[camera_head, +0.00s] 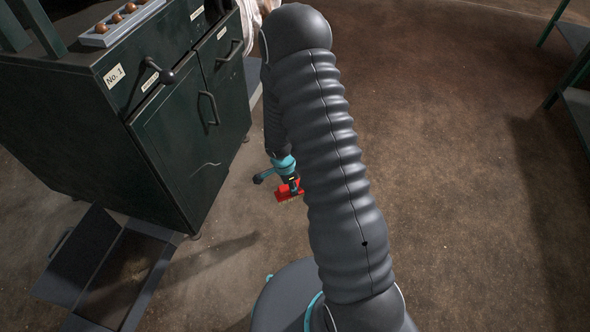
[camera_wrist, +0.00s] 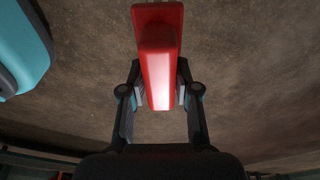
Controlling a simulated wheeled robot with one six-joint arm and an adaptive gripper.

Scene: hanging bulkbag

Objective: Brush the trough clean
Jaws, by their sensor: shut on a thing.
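My gripper (camera_head: 292,180) is shut on a red brush (camera_head: 285,192), above the bare floor right of the cabinet. In the wrist view the red brush (camera_wrist: 160,60) sits between the two fingers of my gripper (camera_wrist: 160,97) and points away from the palm. A pale strip shows under the brush in the head view; its bristles are too small to make out. A shallow grey trough (camera_head: 79,259) with a brown inside lies on the floor at the lower left, in front of the cabinet and apart from the brush.
A dark green cabinet (camera_head: 178,150) with handles and labels stands at the left. A tray (camera_head: 122,22) with several brown round knobs lies on top. A whitish bag (camera_head: 252,25) hangs behind. Green metal frames (camera_head: 575,100) stand at the far right. The middle floor is clear.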

